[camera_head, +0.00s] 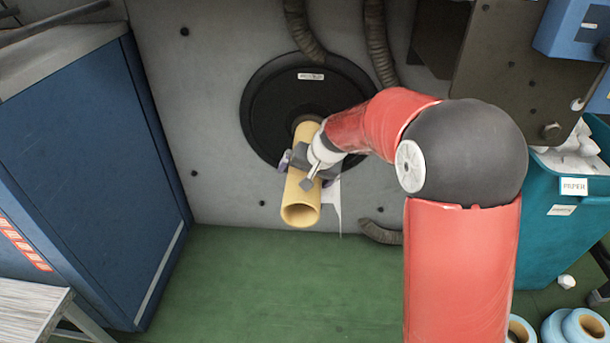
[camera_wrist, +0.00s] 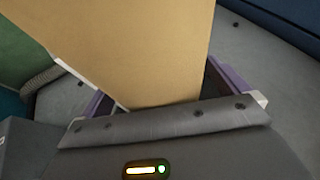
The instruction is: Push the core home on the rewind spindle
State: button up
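A tan cardboard core (camera_head: 301,193) points out from the centre of a round black disc (camera_head: 262,112) on the grey machine wall. Its open front end faces the camera and looks empty. Its far end meets a dark hub at the disc; I cannot tell how far it is seated, and the spindle itself is hidden. My gripper (camera_head: 307,172) is around the middle of the core, with fingers on both sides. In the wrist view the core (camera_wrist: 140,50) fills the space between the purple-edged fingers, seemingly in contact with them. A white paper tail hangs beside the core.
A blue cabinet (camera_head: 85,165) stands at the left. Ribbed hoses (camera_head: 378,45) run down the wall above the disc. A teal bin (camera_head: 560,215) with paper waste stands at the right, with blue rolls (camera_head: 575,328) on the floor. The green floor (camera_head: 270,290) below the core is clear.

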jog(key=v, duration=0.6)
jog(key=shift+s+d+r+p, duration=0.1)
jog(key=shift+s+r+p, duration=0.05)
jog(key=shift+r+p, duration=0.2)
jog(key=shift+s+d+r, duration=0.15)
jog(key=shift+s+r, duration=0.1)
jog(key=shift+r, duration=0.15)
jog(key=shift+s+d+r, duration=0.2)
jog(key=shift+r, duration=0.1)
jog(key=s+d+r+h+p, duration=0.1)
jog(key=s+d+r, duration=0.25)
jog(key=s, duration=0.25)
jog(key=s+d+r+p, duration=0.1)
jog(key=s+d+r, duration=0.25)
jog(key=s, duration=0.25)
jog(key=s+d+h, duration=0.1)
jog(key=s+d, duration=0.3)
jog(key=s, duration=0.4)
jog(key=s+d+n+h+p, duration=0.1)
jog(key=s+d, duration=0.3)
jog(key=s, duration=0.5)
jog(key=shift+f+t+h, duration=0.2)
jog(key=shift+t+h, duration=0.2)
jog(key=shift+h, duration=0.2)
